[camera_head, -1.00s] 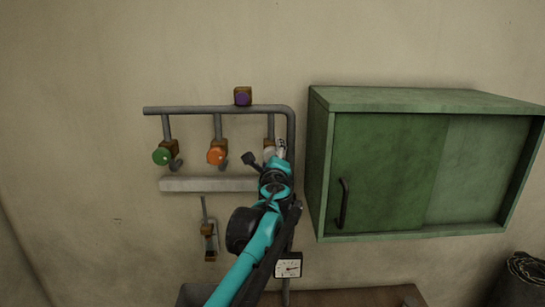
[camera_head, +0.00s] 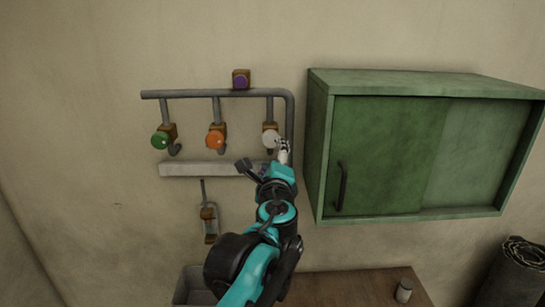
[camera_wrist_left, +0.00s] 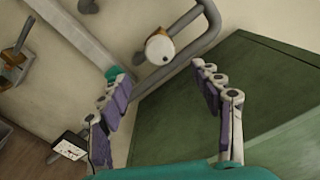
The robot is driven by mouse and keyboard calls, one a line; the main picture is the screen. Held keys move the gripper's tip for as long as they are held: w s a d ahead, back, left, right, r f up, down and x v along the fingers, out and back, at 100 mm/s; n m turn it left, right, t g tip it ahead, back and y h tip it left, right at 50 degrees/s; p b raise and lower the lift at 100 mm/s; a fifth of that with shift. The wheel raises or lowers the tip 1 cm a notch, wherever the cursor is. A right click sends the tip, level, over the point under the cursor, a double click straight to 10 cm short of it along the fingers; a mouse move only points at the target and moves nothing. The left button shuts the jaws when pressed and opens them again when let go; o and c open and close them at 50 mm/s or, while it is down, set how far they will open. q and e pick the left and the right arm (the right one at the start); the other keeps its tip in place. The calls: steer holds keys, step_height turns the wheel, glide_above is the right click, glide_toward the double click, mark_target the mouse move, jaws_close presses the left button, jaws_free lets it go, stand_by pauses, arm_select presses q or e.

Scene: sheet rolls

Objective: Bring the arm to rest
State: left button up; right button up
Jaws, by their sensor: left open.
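My left gripper (camera_head: 282,148) is in front of the pipework, close beside the white knob (camera_head: 270,138) in the head view. In the left wrist view the left gripper (camera_wrist_left: 155,83) is open, its purple-padded fingers spread wide with nothing between them. The white knob also shows in the wrist view (camera_wrist_left: 159,49), beyond the fingertips and apart from them. My left arm (camera_head: 262,240) reaches up from the bottom of the head view. My right gripper is not in view.
A green knob (camera_head: 160,140) and an orange knob (camera_head: 215,140) sit left on the pipe. A green cabinet (camera_head: 380,155) hangs close on the right. A gauge (camera_wrist_left: 70,146) shows in the wrist view. Below stand a small jar (camera_head: 403,291) and a dark roll (camera_head: 520,270).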

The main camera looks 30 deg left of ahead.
arm_select(q)
steer(key=s+d+f+n+g+h+b, duration=0.1)
steer(key=s+f+n+g+b, duration=0.15)
steer(key=f+b, duration=0.6)
steer(key=s+f+n+g+h+b, duration=0.1)
steer(key=s+f+n+b, duration=0.25)
steer(key=f, duration=1.05)
steer(key=s+d+f+n+g+h+b, duration=0.1)
steer(key=s+f+n+b, duration=0.3)
steer(key=f, duration=0.7)
steer(key=s+d+f+n+g+h+b, duration=0.1)
steer(key=s+d+f+n+h+b, duration=0.1)
steer(key=f, duration=0.8)
steer(key=s+d+f+n+g+h+b, duration=0.1)
steer(key=s+d+f+n+h+b, duration=0.1)
steer(key=s+d+f+b, duration=0.2)
steer(key=s+d+f+n+g+h+b, duration=0.1)
steer(key=d+f+b, duration=0.6)
steer(key=f, duration=0.9)
steer(key=shift+s+d+n+g+h+b, duration=0.15)
steer(key=shift+s+n+g+h+b, duration=0.2)
steer(key=shift+s+n+h+b, duration=0.55)
steer(key=shift+s+p, duration=0.2)
steer(key=shift+p, duration=0.1)
